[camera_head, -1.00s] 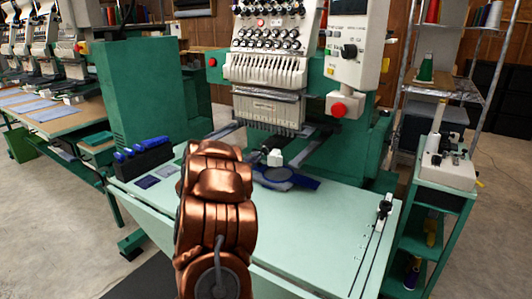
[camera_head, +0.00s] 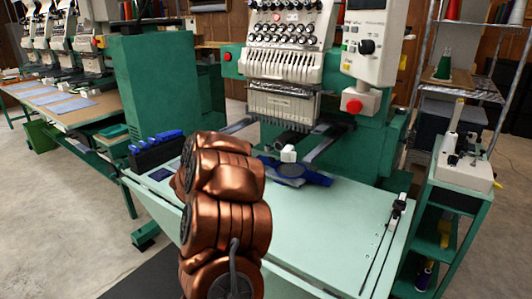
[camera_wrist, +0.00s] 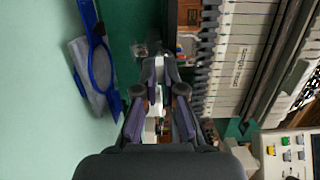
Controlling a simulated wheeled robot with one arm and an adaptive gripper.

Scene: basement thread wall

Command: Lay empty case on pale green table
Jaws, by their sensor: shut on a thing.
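The pale green table (camera_head: 345,215) stands in front of the embroidery machine. It also fills the left of the wrist view (camera_wrist: 45,140). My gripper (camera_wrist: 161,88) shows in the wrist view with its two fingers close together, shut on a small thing. The held case is mostly hidden between the fingers, and its shape and contents cannot be made out. My gripper points toward the machine, with the table surface to the left of it in the wrist view.
A blue hoop with grey cloth (camera_head: 292,170) lies at the table's back, below the needle head (camera_head: 285,105). A dark rack with blue-handled tools (camera_head: 155,148) stands at the back left. A dark rail (camera_head: 390,235) runs along the right edge. The table's middle and front right are clear.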

